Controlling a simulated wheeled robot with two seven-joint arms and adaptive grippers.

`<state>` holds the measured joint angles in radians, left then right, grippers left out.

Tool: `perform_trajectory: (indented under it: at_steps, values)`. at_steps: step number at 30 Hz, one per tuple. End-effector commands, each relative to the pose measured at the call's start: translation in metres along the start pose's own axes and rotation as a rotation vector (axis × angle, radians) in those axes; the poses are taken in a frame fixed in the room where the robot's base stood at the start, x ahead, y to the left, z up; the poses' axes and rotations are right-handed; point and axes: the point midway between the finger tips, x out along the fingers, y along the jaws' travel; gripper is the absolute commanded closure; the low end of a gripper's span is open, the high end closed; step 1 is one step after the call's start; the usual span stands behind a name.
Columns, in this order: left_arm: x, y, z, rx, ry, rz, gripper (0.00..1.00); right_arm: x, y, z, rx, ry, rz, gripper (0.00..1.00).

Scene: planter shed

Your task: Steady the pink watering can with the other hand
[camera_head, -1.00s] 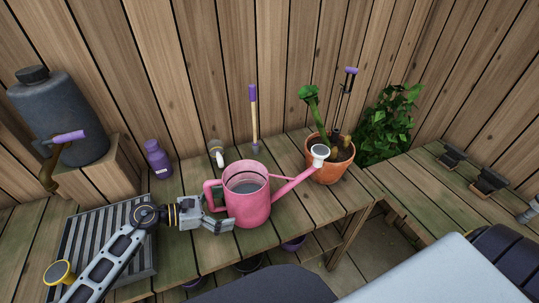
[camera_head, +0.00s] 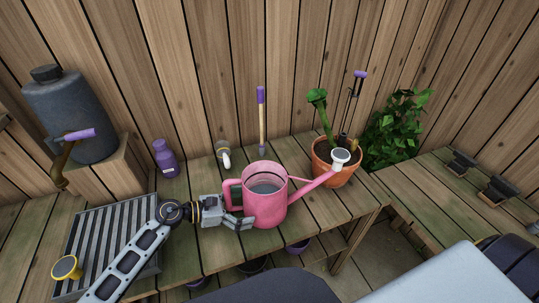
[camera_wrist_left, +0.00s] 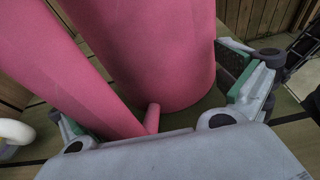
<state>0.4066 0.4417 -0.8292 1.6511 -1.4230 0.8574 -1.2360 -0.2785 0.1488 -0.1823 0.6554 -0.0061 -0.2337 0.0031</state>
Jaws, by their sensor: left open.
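The pink watering can (camera_head: 268,209) stands upright on the slatted wooden bench. Its handle is on the left and its spout points right, with the pale rose in front of the plant pot. My left gripper (camera_head: 240,222) is at the can's lower left, beside the handle. In the left wrist view the gripper (camera_wrist_left: 165,112) is open, its green-padded fingers on either side of the can's pink body (camera_wrist_left: 160,50) and handle. I cannot tell whether either finger touches the can. My right gripper is not in view.
A terracotta pot (camera_head: 333,176) with a plant stands right of the can. A purple bottle (camera_head: 165,158) and a grey tank (camera_head: 68,115) are at the back left. A ridged grey tray (camera_head: 92,238) lies under my left arm. The bench's front edge is close to the can.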

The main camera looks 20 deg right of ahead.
Motion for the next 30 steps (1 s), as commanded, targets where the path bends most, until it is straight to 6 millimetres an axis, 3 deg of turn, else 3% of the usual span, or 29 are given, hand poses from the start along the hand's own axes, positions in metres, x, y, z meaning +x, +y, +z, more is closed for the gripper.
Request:
perform_trajectory:
  at_steps: [8,18,30]
  values:
    - [0.026,-0.001,-0.001,0.000,0.000,-0.002,0.00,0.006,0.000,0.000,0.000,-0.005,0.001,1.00]
    - [0.051,-0.001,-0.002,0.000,0.001,-0.002,0.00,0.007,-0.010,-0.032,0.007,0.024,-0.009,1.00]
    - [0.055,-0.001,-0.001,-0.001,0.001,-0.001,0.00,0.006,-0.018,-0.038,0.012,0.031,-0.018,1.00]
